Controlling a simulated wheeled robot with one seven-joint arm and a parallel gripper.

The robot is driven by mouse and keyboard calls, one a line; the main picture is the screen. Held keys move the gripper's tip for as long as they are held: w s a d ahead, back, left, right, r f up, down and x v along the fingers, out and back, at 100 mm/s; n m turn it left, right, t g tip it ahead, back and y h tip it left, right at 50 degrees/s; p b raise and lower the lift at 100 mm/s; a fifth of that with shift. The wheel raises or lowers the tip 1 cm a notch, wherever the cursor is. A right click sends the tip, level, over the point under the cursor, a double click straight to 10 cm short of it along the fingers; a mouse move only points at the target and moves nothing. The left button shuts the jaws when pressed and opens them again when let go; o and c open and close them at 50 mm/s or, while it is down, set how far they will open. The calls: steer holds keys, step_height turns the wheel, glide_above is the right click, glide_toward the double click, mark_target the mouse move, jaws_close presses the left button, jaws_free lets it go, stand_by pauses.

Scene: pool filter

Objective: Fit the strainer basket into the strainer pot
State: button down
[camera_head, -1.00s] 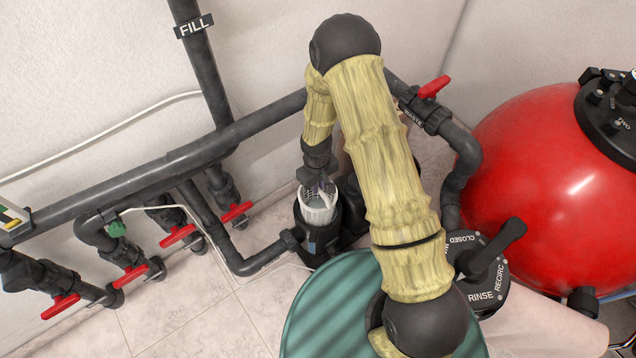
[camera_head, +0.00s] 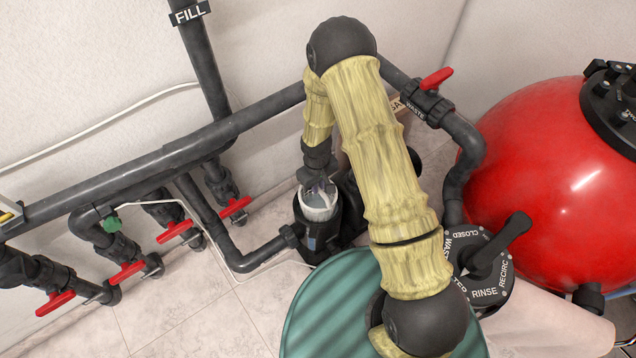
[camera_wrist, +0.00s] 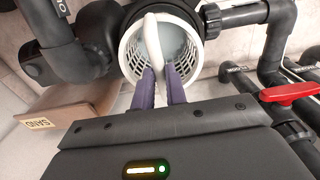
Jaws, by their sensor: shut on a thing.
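The white strainer basket (camera_head: 318,213) is partly inside the mouth of the black strainer pot (camera_head: 316,242); its upper part shows at the pot's rim. In the wrist view I look down into the open basket (camera_wrist: 128,56), with its perforated wall and a white handle (camera_wrist: 152,38) arching over it. My gripper (camera_head: 320,187) is above the basket. In the wrist view its purple fingers (camera_wrist: 160,78) are shut on the handle. How deep the basket's lower part sits is hidden.
A green ribbed drum top (camera_head: 335,310) stands in front of the pot. A grey pipe (camera_head: 255,262) joins the pot from the left, and red-handled valves (camera_head: 175,231) line the left. The red filter tank (camera_head: 550,170) is at right. A cardboard box (camera_wrist: 70,105) lies beside the pot.

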steer(key=shift+f+b, duration=3.65)
steer(key=shift+f, duration=2.4)
steer(key=shift+f+b, duration=0.3)
steer(key=shift+f, duration=0.55)
steer(key=shift+r+p, duration=0.1)
steer(key=shift+p, duration=0.25)
steer(key=c, duration=1.3)
jaws_free()
steer(key=shift+c, duration=0.2)
